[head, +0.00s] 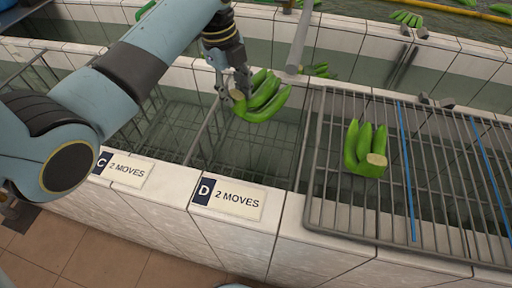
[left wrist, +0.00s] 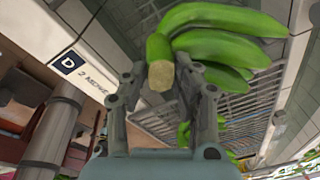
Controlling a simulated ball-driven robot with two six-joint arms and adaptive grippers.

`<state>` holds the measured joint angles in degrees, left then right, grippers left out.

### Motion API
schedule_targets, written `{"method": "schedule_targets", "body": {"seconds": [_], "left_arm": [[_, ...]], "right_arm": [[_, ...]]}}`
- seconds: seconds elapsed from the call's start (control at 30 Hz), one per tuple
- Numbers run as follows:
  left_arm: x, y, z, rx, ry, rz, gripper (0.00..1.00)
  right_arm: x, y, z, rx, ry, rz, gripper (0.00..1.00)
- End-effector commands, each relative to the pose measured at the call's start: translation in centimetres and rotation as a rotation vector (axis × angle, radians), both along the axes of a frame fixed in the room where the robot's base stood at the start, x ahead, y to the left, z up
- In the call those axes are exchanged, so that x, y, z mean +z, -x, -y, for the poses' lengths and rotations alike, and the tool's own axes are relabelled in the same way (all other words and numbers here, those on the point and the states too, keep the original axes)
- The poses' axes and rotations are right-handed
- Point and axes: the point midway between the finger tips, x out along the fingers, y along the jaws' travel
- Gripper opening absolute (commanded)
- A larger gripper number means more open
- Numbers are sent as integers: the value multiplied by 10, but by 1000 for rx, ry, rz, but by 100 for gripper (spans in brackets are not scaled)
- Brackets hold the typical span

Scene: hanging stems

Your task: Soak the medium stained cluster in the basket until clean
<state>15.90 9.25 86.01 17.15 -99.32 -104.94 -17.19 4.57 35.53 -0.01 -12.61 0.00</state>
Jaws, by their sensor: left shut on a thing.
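My left gripper (head: 236,88) is shut on a green banana cluster (head: 262,98), holding it by the cut crown above the basin behind the D label. In the left wrist view the held cluster (left wrist: 215,38) has its pale crown between the fingers (left wrist: 163,88); no stain is clear on it. A second green cluster (head: 365,150) lies on the wire rack (head: 317,170) at the right, its pale cut end up. A wire basket (head: 196,150) sits in the tiled basin below the held cluster. My right gripper is not in view.
Signs reading C 2 MOVES (head: 123,168) and D 2 MOVES (head: 228,198) stand on the tiled front ledge. Two blue strips (head: 407,165) cross the rack. More bananas (head: 408,18) lie in the far trough. A grey bar (head: 299,38) hangs right of my gripper.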

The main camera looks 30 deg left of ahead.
Motion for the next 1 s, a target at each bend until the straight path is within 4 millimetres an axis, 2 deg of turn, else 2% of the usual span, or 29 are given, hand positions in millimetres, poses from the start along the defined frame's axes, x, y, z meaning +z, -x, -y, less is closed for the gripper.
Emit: {"method": "schedule_targets", "body": {"seconds": [0.53,0.7,1.0], "left_arm": [[49,-2,0,0,0,6,0],[55,-1,0,0,0,5,0],[55,-1,0,0,0,5,0]], "right_arm": [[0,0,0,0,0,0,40],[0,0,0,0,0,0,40],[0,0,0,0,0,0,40]]}}
